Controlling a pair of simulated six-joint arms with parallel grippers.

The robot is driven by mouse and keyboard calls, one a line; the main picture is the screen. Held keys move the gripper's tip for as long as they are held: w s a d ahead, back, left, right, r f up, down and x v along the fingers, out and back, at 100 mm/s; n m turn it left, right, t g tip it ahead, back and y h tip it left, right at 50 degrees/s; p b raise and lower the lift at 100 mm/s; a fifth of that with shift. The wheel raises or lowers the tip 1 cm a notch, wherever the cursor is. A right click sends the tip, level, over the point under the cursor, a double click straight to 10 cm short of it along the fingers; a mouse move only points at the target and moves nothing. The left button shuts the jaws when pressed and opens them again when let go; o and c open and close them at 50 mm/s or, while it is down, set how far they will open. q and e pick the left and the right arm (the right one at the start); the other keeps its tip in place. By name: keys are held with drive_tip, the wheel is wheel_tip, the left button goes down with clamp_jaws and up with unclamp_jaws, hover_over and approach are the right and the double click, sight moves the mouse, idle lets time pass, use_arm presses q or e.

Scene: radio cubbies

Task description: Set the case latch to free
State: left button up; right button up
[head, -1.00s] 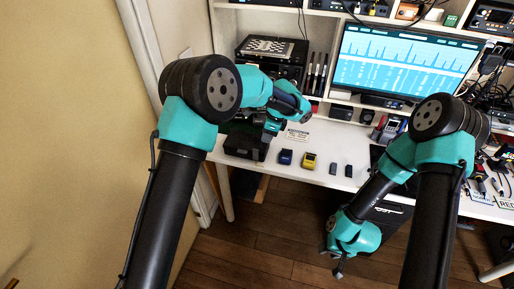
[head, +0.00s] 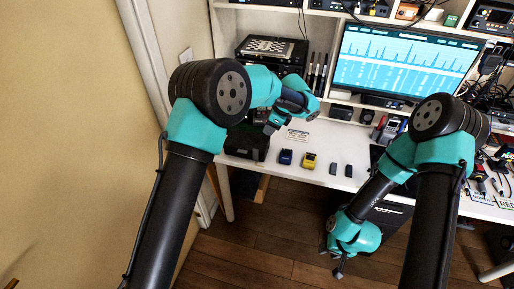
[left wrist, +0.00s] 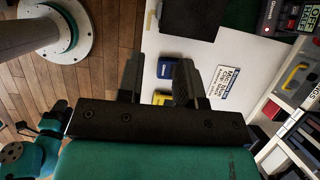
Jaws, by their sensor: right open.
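A black case (head: 246,143) sits on the left end of the white table, partly behind my left arm. A dark flat shape at the top of the left wrist view (left wrist: 193,16) appears to be this case. I cannot make out its latch in either view. My left gripper (head: 269,129) is above the table beside the case's far right side. In the left wrist view its two dark fingers (left wrist: 158,80) are apart, with nothing held between them. My right gripper (head: 339,272) hangs low in front of the table, open and away from the case.
A blue block (head: 285,157), a yellow block (head: 309,161) and two small dark blocks (head: 333,169) stand along the table's front. A printed card (head: 298,135) lies behind them. A monitor (head: 403,62) and shelves stand at the back.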

sight(257, 150)
use_arm(q)
drive_tip(key=x, duration=1.3)
drive_tip(key=shift+f, duration=0.25)
clamp_jaws()
